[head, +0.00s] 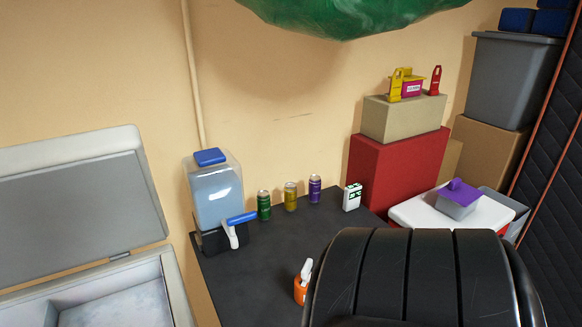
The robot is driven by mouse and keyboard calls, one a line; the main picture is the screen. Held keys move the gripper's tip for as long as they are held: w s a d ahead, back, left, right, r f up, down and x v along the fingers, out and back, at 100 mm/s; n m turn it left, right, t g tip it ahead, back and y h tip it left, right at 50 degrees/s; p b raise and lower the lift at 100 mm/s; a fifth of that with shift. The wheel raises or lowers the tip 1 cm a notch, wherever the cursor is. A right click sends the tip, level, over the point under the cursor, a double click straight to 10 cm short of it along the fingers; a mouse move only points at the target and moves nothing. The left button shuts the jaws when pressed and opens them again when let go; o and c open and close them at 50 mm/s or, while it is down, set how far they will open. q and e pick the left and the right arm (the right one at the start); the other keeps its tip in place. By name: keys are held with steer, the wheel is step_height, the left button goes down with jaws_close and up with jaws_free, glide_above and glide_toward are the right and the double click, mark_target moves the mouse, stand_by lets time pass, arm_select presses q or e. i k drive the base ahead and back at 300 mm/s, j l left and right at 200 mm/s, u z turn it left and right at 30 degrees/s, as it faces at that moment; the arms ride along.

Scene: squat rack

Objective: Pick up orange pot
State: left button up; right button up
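A small orange object (300,291) with a white upper part stands on the dark table, at the bottom middle of the head view. It is the only orange item I see low in the view. Its right side is hidden behind a large black shape, and I cannot tell for sure that it is a pot. Neither my left nor my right gripper is in view.
The large black ribbed shape (410,280) fills the bottom right. On the dark table (255,285) stand a water dispenser (215,190), several cans (290,196) and a white box (352,197). An open chest freezer (90,270) stands left. Boxes (395,175) are stacked right.

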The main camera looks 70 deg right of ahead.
mark_target(299, 293)
steer(key=k+j+z, duration=0.15)
steer(key=z, duration=2.05)
